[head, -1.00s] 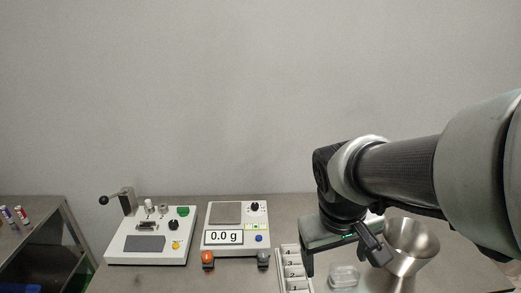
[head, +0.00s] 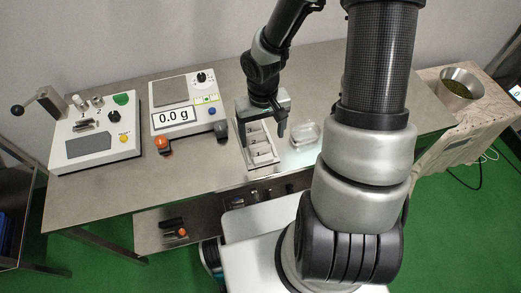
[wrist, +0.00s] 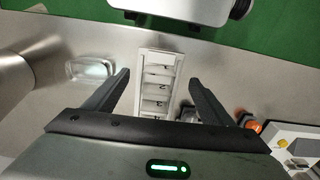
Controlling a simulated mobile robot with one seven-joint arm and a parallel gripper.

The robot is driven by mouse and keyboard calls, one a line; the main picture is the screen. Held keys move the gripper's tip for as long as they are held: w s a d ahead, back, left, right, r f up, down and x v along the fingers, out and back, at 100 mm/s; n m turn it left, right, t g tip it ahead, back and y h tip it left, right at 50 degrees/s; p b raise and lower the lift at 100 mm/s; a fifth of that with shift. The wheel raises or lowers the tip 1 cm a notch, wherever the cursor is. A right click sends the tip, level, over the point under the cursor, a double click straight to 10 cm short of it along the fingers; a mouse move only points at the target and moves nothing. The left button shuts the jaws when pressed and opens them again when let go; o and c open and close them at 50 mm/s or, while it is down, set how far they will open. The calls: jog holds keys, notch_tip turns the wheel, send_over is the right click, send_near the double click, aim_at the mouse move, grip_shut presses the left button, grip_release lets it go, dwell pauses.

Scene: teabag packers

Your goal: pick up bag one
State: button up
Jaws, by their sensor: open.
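A narrow white rack (head: 249,163) with several compartments in a row lies near the front edge of the steel table. It also shows in the wrist view (wrist: 143,85), running away from me between my fingers. Small dark marks show in its compartments. I cannot make out bag one or tell which slot it is in. My gripper (head: 264,133) is open and empty, above the rack. In the wrist view my gripper (wrist: 160,76) has one finger on each side of the rack, apart from it.
A clear dish (head: 305,134) sits right of the rack. A scale (head: 177,120) reading 0.0 g and a white lever device (head: 96,142) stand left. A steel bowl (head: 462,76) with green contents stands on a separate stand at far right. The table's front edge is close to the rack.

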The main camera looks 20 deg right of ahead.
aim_at(261, 147)
jog(key=f, duration=0.3)
jog(key=f+b, duration=0.1)
jog(key=f, duration=0.4)
jog(key=shift+w+f, duration=0.3)
jog(key=c, duration=1.1)
